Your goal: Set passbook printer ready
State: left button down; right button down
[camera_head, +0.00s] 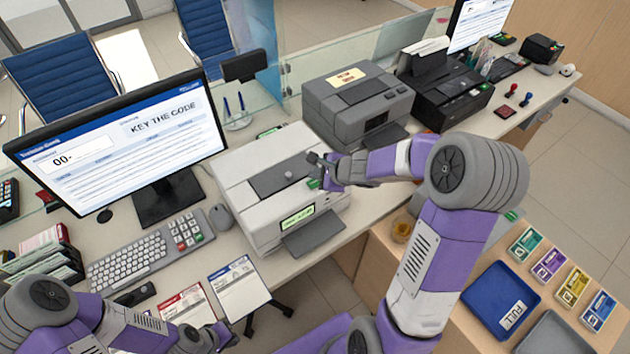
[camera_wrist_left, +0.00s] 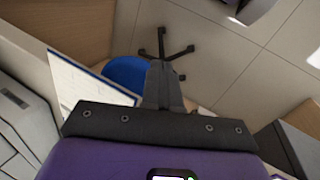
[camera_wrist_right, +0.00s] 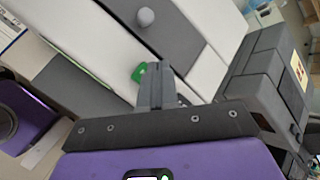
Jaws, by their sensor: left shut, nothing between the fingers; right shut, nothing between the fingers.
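The white passbook printer (camera_head: 259,190) stands on the counter, with a dark grey top panel (camera_head: 284,176), a round grey knob (camera_head: 289,175), a lit green display (camera_head: 297,218) and a grey front tray (camera_head: 313,234). My right gripper (camera_head: 314,160) is shut and empty over the printer's right side. In the right wrist view its fingertips (camera_wrist_right: 160,68) are beside a green button (camera_wrist_right: 139,72) on the printer; contact cannot be told. The knob (camera_wrist_right: 145,17) shows beyond. My left gripper (camera_head: 230,340) is shut and empty low at the counter's front edge; its fingertips show in the left wrist view (camera_wrist_left: 162,65).
A monitor (camera_head: 120,145) reads "KEY THE CODE" and "00-". A keyboard (camera_head: 128,262) with a number pad (camera_head: 186,232) lies before it. Passbook-like cards (camera_head: 238,287) lie at the front edge. A grey machine (camera_head: 357,103) stands behind the printer. A blue tray (camera_head: 500,300) marked FULL sits right.

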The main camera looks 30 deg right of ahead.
aim_at(317, 184)
jog(key=shift+f, duration=0.1)
dwell(0.7)
jog(key=shift+f+b, duration=0.35)
jog(key=shift+b, duration=0.25)
jog(key=shift+f+b, duration=0.45)
jog(key=shift+b, duration=0.05)
dwell(0.5)
jog(key=shift+r, duration=0.1)
jog(key=shift+r+p, duration=0.8)
notch_tip(317, 184, up, 5)
jog(key=p, duration=0.4)
jog(key=shift+p, duration=0.3)
